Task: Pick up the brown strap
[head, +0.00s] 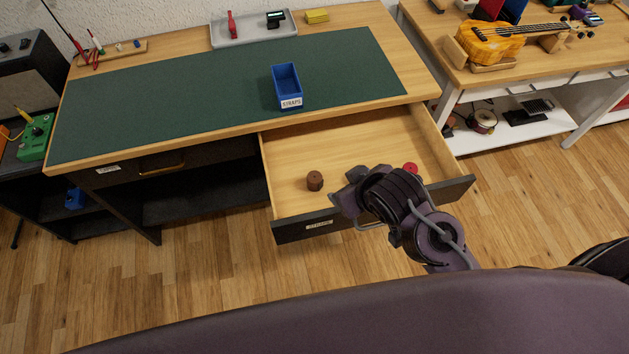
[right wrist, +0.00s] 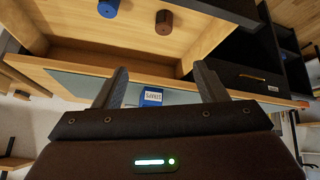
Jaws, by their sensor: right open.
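The brown strap (head: 315,180) is a short dark-brown roll standing in the left part of the open drawer (head: 284,212). It also shows in the right wrist view (right wrist: 163,22), near the top, beyond the fingers. My right gripper (head: 346,188) is over the drawer's front part, to the right of the brown strap and apart from it. Its two fingers are spread with nothing between them in the right wrist view (right wrist: 162,80). My left gripper is not in view.
A red roll (head: 410,168) lies in the drawer's right part, and a blue roll (right wrist: 108,8) shows in the wrist view. A blue bin labelled STRAPS (head: 286,82) stands on the green mat (head: 180,103). The desktop edge overhangs the drawer's back.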

